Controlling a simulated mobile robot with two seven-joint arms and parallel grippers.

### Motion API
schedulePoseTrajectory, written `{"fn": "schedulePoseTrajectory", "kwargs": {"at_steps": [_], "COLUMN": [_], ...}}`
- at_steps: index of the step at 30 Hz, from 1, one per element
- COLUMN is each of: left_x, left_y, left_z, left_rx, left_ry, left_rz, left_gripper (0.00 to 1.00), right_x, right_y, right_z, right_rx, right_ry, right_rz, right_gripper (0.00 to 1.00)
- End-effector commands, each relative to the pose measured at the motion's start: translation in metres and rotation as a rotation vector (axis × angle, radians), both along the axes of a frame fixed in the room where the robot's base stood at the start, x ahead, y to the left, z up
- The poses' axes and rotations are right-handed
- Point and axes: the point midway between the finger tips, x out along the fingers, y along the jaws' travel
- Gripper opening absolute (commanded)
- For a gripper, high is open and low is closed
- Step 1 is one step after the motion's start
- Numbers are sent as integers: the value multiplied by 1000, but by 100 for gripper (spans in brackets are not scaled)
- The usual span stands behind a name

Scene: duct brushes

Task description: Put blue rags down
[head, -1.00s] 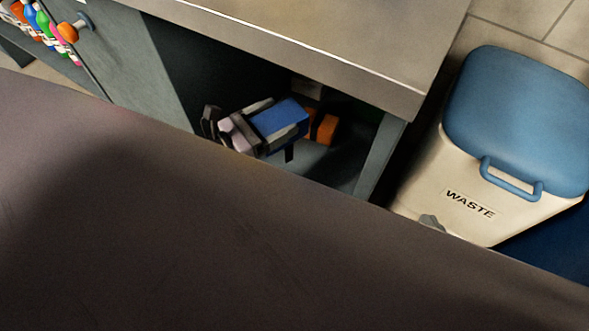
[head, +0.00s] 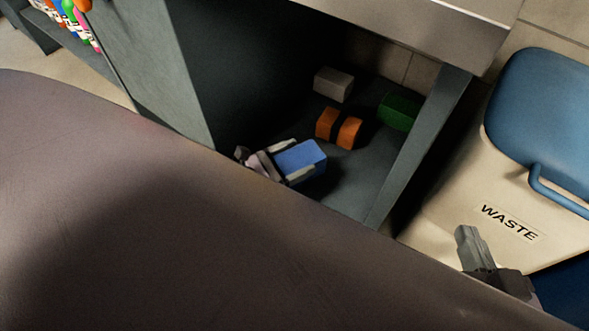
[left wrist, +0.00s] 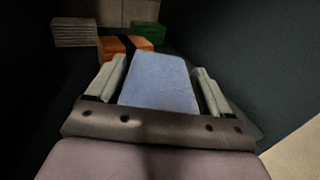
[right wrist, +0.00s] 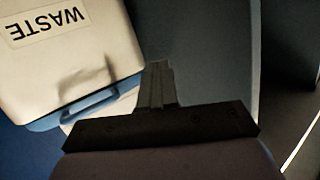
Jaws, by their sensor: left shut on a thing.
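The blue rags (head: 303,157) form a block inside the open cabinet, low over its floor. My left gripper (head: 296,162) is shut on them, with one finger along each side. In the left wrist view the blue rags (left wrist: 160,82) sit between the two fingers of the left gripper (left wrist: 160,85). I cannot tell whether the block touches the cabinet floor. My right gripper (head: 470,245) is shut and empty in front of the waste bin. It also shows in the right wrist view (right wrist: 157,70), with its fingers together.
In the cabinet, an orange block with a dark band (head: 326,124), a grey block (head: 333,84) and a green block (head: 399,111) lie behind the rags. The cabinet's side panel (head: 420,145) stands at right, beside the white waste bin (head: 470,190) with its blue lid.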

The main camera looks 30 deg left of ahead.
Motion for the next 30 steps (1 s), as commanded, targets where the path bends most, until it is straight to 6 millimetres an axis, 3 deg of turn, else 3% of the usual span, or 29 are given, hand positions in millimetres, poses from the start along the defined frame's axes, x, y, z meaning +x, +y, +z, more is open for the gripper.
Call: {"fn": "schedulePoseTrajectory", "kwargs": {"at_steps": [1, 6, 18, 19, 21, 30], "left_x": [0, 0, 0, 0, 0, 0], "left_y": [0, 0, 0, 0, 0, 0], "left_z": [-13, -33, -35, -37, -36, -35], "left_rx": [-1, -2, -2, -1, -1, 1], "left_ry": [0, -1, -1, 1, 1, 1], "left_rz": [0, 0, 0, 1, 0, -1], "left_gripper": [42, 42, 42, 84, 100, 100], "right_x": [-2, -4, -5, -5, -5, -4], "right_y": [-2, -9, -10, -10, -10, -10], "right_z": [-5, -2, 2, 2, 2, 2], "right_rx": [-15, -57, -65, -65, -65, -64], "right_ry": [-18, -77, -87, -87, -87, -88], "right_rz": [-3, -14, -18, -18, -18, -17], "right_gripper": [0, 0, 0, 0, 0, 0]}}
